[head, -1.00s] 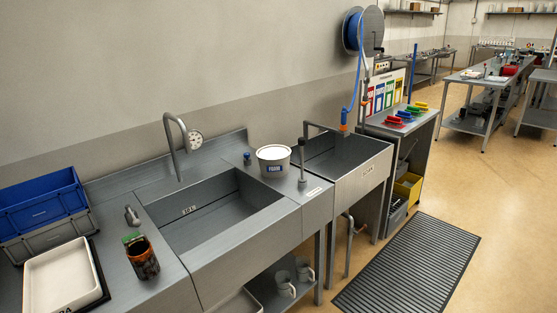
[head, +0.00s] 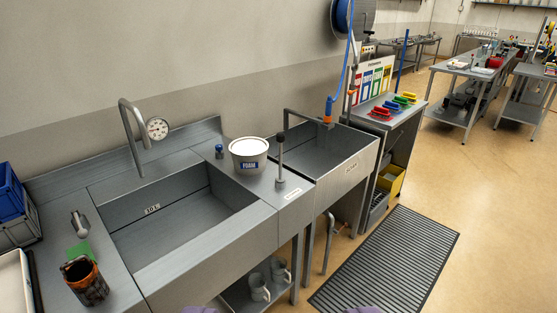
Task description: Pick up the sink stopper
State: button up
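No sink stopper can be named with certainty. A small blue knobbed piece (head: 219,151) stands on the steel counter behind the large sink, left of the foam tub. An upright grey rod with a black top (head: 280,160) stands on the counter between the two sinks, right of the tub. Both are too small to tell which is the stopper. The large sink (head: 185,215) looks empty. Only two purple tips of my gripper (head: 280,310) show at the bottom edge, wide apart with nothing visible between them. My gripper is well in front of the counter.
A white foam tub (head: 249,155) stands between the two pieces. A curved tap with a gauge (head: 132,135) rises behind the large sink. A dark jar (head: 85,283) stands at left. Mugs (head: 260,287) sit on the shelf below. A striped mat (head: 388,262) lies on clear floor.

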aim_at(280, 137)
jog(key=i+l+u, duration=0.1)
jog(key=u, duration=0.35)
jog(key=i+l+u, duration=0.2)
jog(key=u, duration=0.25)
jog(key=i+l+u, duration=0.1)
jog(key=i+l, duration=0.2)
jog(key=i+l+u, duration=0.1)
jog(key=i+l, duration=0.2)
jog(key=l, duration=0.15)
jog(key=i+l+u, duration=0.1)
jog(key=i+l, duration=0.15)
jog(key=l, duration=0.15)
jog(key=i+l+u, duration=0.1)
jog(key=i+l, duration=0.2)
jog(key=l, duration=0.15)
jog(key=i+l+u, duration=0.15)
jog(key=l, duration=0.3)
jog(key=i+l, duration=0.2)
jog(key=l, duration=0.15)
jog(key=i+l, duration=0.2)
jog(key=l, duration=0.2)
jog(key=i+l, duration=0.2)
jog(key=l, duration=0.15)
